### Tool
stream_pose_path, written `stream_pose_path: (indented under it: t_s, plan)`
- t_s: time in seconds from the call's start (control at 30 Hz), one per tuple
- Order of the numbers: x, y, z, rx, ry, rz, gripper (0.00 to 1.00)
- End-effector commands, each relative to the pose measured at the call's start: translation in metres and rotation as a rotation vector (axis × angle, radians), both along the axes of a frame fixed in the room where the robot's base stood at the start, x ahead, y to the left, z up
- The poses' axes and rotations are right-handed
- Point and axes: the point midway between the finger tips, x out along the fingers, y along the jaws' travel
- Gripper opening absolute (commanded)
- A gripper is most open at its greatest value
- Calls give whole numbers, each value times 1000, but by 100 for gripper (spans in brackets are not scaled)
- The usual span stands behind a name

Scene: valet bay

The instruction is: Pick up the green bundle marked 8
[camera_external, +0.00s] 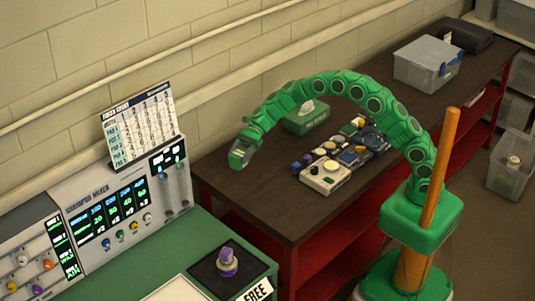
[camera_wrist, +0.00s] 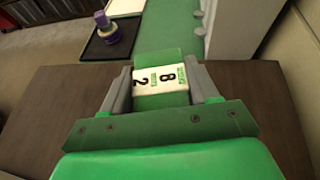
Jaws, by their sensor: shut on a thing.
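The green bundle (camera_wrist: 158,66) sits between the two grey fingers of my gripper (camera_wrist: 160,88) in the wrist view. My gripper is shut on the bundle, with a finger against each side. In the external view my gripper (camera_external: 242,154) hangs above the left end of the dark brown table (camera_external: 285,215), close to the wall.
A green tissue box (camera_external: 306,118) and several small gadgets (camera_external: 326,174) stand on the table. A purple bottle (camera_external: 227,262) stands on a black tray (camera_external: 207,270) on the green counter (camera_external: 208,232). A panel labelled shampoo mixer (camera_external: 115,222) stands at left. The table's front-left corner is clear.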

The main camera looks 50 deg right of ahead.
Motion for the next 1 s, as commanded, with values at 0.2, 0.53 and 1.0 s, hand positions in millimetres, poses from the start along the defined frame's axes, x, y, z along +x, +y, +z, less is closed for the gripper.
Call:
stream_pose_path:
  t_s: [0.2,0.53,1.0]
  plan:
    - [-18,-13,26,1,1,0,25]
    - [-53,-38,49,3,2,1,25]
    - [-88,-63,66,1,3,-2,25]
